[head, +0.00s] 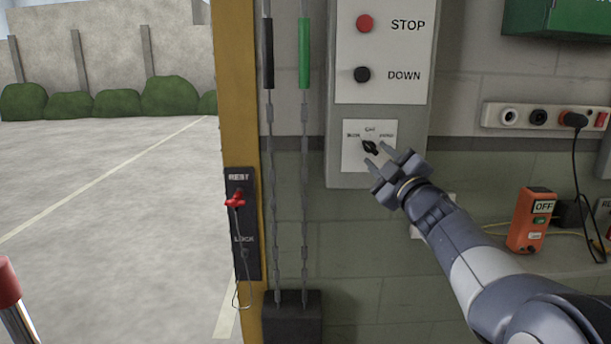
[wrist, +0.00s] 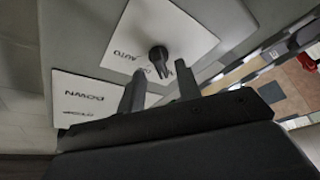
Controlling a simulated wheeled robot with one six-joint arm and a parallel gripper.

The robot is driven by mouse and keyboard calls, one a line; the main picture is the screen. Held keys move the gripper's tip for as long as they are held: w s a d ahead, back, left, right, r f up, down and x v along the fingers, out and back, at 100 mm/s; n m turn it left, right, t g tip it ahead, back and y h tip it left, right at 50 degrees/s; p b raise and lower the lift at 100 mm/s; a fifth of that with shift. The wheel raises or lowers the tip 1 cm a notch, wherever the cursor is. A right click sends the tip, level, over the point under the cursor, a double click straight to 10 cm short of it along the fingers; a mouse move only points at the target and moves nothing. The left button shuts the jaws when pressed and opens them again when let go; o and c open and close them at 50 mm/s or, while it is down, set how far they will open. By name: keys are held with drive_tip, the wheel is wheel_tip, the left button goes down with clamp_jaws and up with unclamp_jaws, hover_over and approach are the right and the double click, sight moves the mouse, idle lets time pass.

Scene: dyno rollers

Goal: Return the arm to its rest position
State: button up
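My gripper (head: 376,157) is at the end of my arm, which reaches in from the lower right in the head view. Its two fingers are spread apart with nothing between them. They are close in front of the black selector knob (head: 370,147) on the grey control box (head: 381,115). In the wrist view the fingers of my gripper (wrist: 158,90) point towards the knob (wrist: 158,55), which stands beyond the tips. Whether a finger touches the knob I cannot tell.
The box carries a red STOP button (head: 364,23) and a black DOWN button (head: 362,74). Left are hanging chains (head: 304,150), a yellow post (head: 238,80) and a REST/LOCK plate (head: 243,222). Right are a socket strip (head: 540,117) and an orange OFF device (head: 529,219). Open floor lies far left.

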drive_tip(key=shift+x, duration=1.2)
drive_tip(key=shift+w+f, duration=0.1)
drive_tip(key=shift+f, duration=0.05)
drive_tip(key=shift+m, duration=0.4)
drive_tip(key=shift+r, duration=0.25)
